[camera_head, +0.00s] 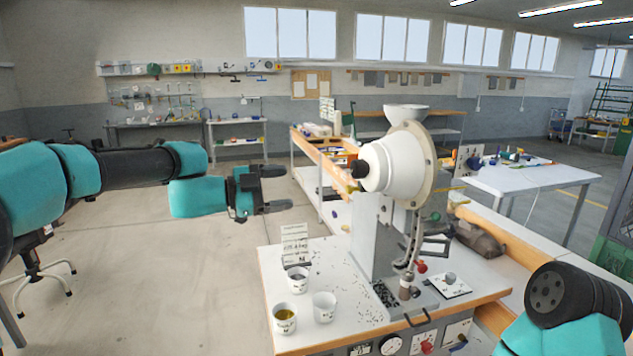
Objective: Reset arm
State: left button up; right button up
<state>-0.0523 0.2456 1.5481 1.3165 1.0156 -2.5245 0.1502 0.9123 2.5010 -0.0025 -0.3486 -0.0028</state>
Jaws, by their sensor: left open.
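My left gripper (275,188) is open and empty. It is raised in the air at the left, its two dark fingers pointing right toward the eyelet press. The eyelet press (393,165) stands on a small bench, with a white rounded housing, a black knob and a grey column. My left gripper is apart from the press. My right arm shows only as a teal and black link at the lower right; its gripper is out of view.
Three cups, a white one (325,308), one with yellowish contents (285,320) and one with grey contents (298,280), stand on the bench top (345,335) left of the press. A small sign (294,243) stands behind them. A white table (535,178) is at the right. Open floor lies left.

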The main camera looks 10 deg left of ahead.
pick_arm(q)
jog(key=s+a+f+n+g+y, duration=0.1)
jog(key=a+f+n+y, duration=0.2)
jog(key=f, duration=1)
jog(key=s+a+f+n+g+y, duration=0.1)
jog(key=f+n+y, duration=0.35)
jog(key=f, duration=0.95)
jog(key=s+a+f+n+g+y, duration=0.15)
jog(key=f+n, duration=0.45)
jog(key=f, duration=0.7)
jog(key=s+a+f+n+g+y, duration=0.1)
jog(key=s+a+f+n+y, duration=0.15)
jog(key=s+f, duration=0.5)
jog(key=s+a+f+n+g+y, duration=0.1)
jog(key=s+a+f+n+g, duration=0.25)
jog(key=f, duration=0.75)
jog(key=s+d+f+n, duration=0.1)
jog(key=s+f+n, duration=0.25)
jog(key=s, duration=0.45)
jog(key=s+d+f+n, duration=0.1)
jog(key=s+f+n, duration=0.1)
jog(key=s+f, duration=0.4)
jog(key=w+d+r+m+t, duration=0.1)
jog(key=w+d+r, duration=0.1)
jog(key=r, duration=0.3)
jog(key=shift+w+d+m, duration=0.35)
jog(key=shift+w+m, duration=0.05)
jog(key=shift+w, duration=0.35)
